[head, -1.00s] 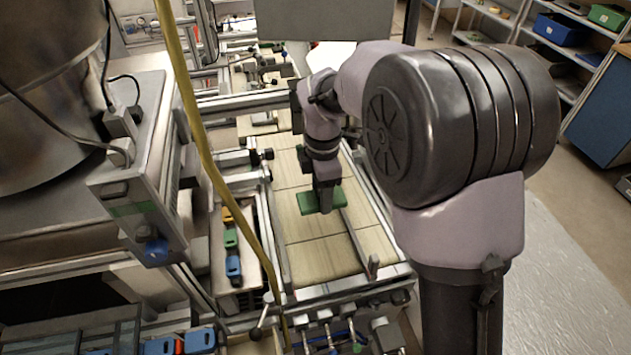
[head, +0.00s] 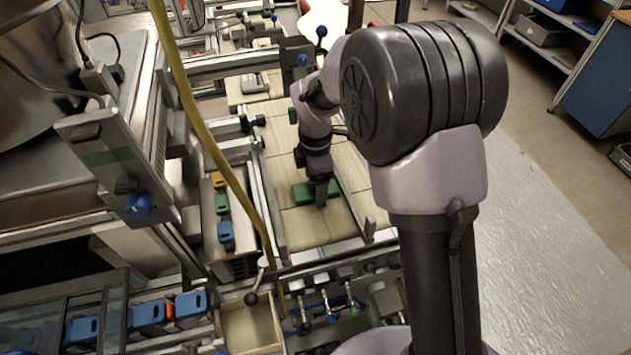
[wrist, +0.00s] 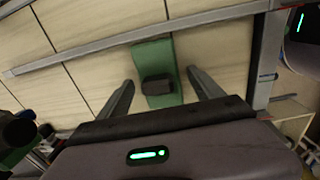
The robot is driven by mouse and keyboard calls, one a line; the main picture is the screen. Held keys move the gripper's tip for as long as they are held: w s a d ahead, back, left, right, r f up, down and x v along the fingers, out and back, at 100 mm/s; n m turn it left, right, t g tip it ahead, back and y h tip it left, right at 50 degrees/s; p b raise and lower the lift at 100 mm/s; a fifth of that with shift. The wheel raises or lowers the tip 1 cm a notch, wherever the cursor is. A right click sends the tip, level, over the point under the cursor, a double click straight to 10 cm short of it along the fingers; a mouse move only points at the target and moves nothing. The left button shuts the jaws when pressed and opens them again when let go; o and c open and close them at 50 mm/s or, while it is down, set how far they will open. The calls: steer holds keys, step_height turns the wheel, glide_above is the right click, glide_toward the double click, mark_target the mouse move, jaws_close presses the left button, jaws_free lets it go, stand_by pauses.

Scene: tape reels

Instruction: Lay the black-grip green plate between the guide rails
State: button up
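The green plate (head: 302,190) lies on the pale tiled bed, beside the right-hand metal guide rail (head: 351,199) and to the right of the left-hand rail (head: 266,205). In the wrist view the plate (wrist: 153,55) lies flat with one end close to a rail (wrist: 95,54); its black grip (wrist: 157,86) stands up near the middle. My gripper (wrist: 160,80) is open, a finger on each side of the black grip with visible gaps. In the head view my gripper (head: 321,203) is low over the plate and hides part of it.
A narrow tray with blue, green and yellow pieces (head: 222,205) stands left of the bed. A yellow hose (head: 205,140) hangs across the view. A crossbar (head: 232,62) spans the far end. The bed in front of the plate (head: 312,228) is clear.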

steer(key=shift+r, duration=0.1)
steer(key=s+d+r+m+t+p, duration=0.1)
steer(key=s+d+r+m+p, duration=0.15)
steer(key=r, duration=0.75)
steer(key=s+d+r+m+p, duration=0.1)
steer(key=r+m+p, duration=0.15)
steer(key=r, duration=0.65)
steer(key=s+d+r+m+t+y, duration=0.1)
steer(key=s+d+r+m+t, duration=0.1)
steer(key=s+m, duration=0.8)
steer(key=s+d+r+m+t+y, duration=0.1)
steer(key=s+d+r+m+t, duration=0.1)
steer(key=s+m, duration=0.7)
steer(key=d+r+m, duration=0.1)
steer(key=d, duration=0.1)
steer(key=shift+s+d+m+t+b, duration=0.3)
steer(key=shift+s+d+t, duration=0.05)
steer(key=shift+t, duration=0.05)
